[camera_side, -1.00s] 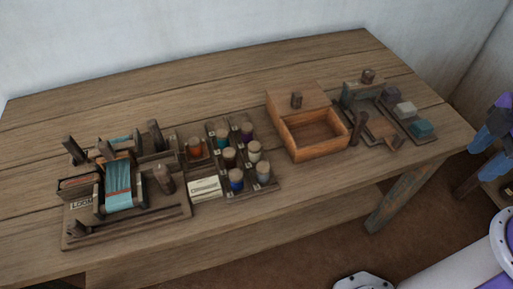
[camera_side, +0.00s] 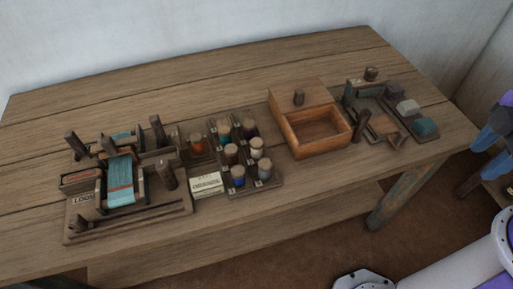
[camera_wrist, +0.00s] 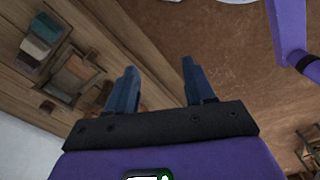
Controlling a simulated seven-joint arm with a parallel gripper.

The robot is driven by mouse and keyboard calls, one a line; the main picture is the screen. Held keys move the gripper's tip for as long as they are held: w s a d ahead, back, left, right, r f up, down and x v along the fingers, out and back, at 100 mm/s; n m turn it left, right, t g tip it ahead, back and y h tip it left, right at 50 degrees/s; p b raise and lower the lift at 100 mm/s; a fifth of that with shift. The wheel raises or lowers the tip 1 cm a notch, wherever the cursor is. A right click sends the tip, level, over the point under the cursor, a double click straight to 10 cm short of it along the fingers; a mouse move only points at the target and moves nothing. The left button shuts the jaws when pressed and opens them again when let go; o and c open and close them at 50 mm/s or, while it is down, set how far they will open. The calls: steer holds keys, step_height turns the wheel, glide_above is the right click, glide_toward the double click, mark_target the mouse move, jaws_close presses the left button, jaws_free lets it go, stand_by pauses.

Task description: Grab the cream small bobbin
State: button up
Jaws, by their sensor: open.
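The cream small bobbin (camera_side: 257,150) stands upright with a wooden top in the right column of the bobbin rack (camera_side: 221,191), in the side view. A purple bobbin is behind it and a grey-blue one in front. My gripper (camera_wrist: 159,66) shows in the wrist view with its two blue fingers apart and nothing between them. It is off the table's right end, far from the bobbin, which the wrist view does not show.
A small loom (camera_side: 122,185) stands left of the rack, with a paper label box (camera_side: 206,184) between. An open wooden box (camera_side: 317,147) and a tray of coloured blocks (camera_side: 425,127) stand to the right. The table's back strip is clear.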

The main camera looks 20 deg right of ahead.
steer(key=shift+o, duration=1.1)
steer(key=n+t+y, duration=0.2)
steer(key=n+t, duration=1)
steer(key=n, duration=1.4)
glide_toward(257, 143)
steer(key=x, duration=0.3)
steer(key=shift+w+a+f, duration=0.1)
steer(key=shift+w, duration=0.1)
steer(key=shift+x, duration=2.7)
steer(key=c, duration=1.1)
